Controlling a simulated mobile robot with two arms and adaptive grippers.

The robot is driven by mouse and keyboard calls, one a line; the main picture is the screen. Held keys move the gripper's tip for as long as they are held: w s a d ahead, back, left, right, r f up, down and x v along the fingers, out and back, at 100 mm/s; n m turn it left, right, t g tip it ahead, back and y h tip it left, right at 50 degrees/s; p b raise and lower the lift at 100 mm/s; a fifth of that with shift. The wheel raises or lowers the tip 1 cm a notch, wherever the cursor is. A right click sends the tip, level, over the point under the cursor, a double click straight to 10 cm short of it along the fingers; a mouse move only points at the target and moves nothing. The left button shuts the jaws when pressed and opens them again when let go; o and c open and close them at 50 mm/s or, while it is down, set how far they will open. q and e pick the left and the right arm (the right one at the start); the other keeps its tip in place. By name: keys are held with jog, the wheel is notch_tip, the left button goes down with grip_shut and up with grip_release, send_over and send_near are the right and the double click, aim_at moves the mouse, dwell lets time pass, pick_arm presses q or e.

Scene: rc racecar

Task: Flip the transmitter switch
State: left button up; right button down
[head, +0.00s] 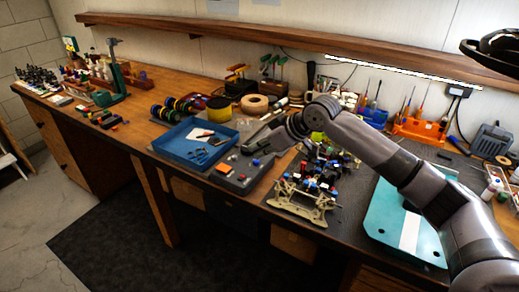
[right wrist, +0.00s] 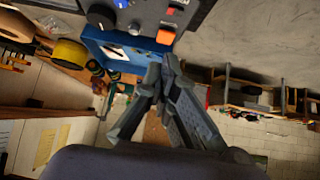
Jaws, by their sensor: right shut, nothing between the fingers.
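The transmitter (head: 240,181) is a dark grey box on the bench, right of the blue tray. An orange switch (head: 223,168) shows on its left part. In the right wrist view the transmitter (right wrist: 146,17) fills the top, with the orange switch (right wrist: 166,37), a smaller red part, a blue knob and a black knob. My right gripper (head: 246,149) is shut and empty at the transmitter's far side. In the right wrist view its fingertips (right wrist: 161,64) are just below the orange switch; I cannot tell whether they touch. My left gripper is not in view.
The blue tray (head: 169,153) with small tools stands left of the transmitter. A car chassis (head: 300,203) with loose parts and a teal car body (head: 379,213) lie to the right. Tape rolls (head: 254,104) and an orange tool holder (head: 417,130) stand behind.

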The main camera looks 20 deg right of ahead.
jog(key=p, duration=0.2)
send_over(244, 176)
notch_tip(244, 176, down, 5)
jog(key=shift+f, duration=0.1)
jog(key=shift+s+d+f, duration=0.1)
jog(key=shift+d+f, duration=0.1)
jog(key=shift+f, duration=1.75)
jog(key=shift+d+f, duration=0.15)
jog(key=shift+f, duration=0.2)
jog(key=shift+y+b, duration=0.3)
jog(key=shift+y, duration=0.1)
